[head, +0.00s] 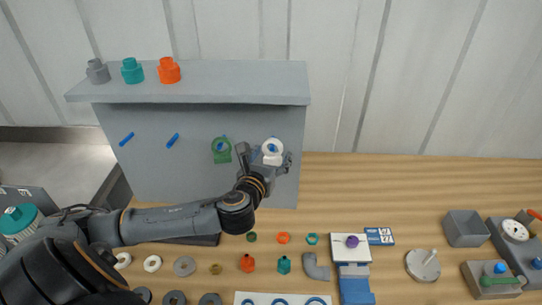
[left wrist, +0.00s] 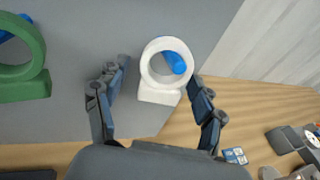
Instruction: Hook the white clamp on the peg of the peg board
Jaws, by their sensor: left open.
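The white clamp (head: 272,159), a ring on a block base, is at the right part of the grey peg board (head: 160,175). In the left wrist view the ring of the white clamp (left wrist: 158,96) is around a blue peg (left wrist: 174,62), which shows through its hole. My left gripper (head: 265,156) is in front of the board. In the left wrist view the left gripper (left wrist: 160,76) is open, with one finger on each side of the clamp. The finger on the right is very near the ring; I cannot tell whether it touches. My right gripper is not in view.
A green clamp (head: 221,156) hangs to the left, close to my left gripper. Two bare blue pegs (head: 126,139) (head: 172,139) are farther left. Caps stand on the board's top shelf (head: 230,85). Rings and fittings cover the wooden table (head: 400,195) in front.

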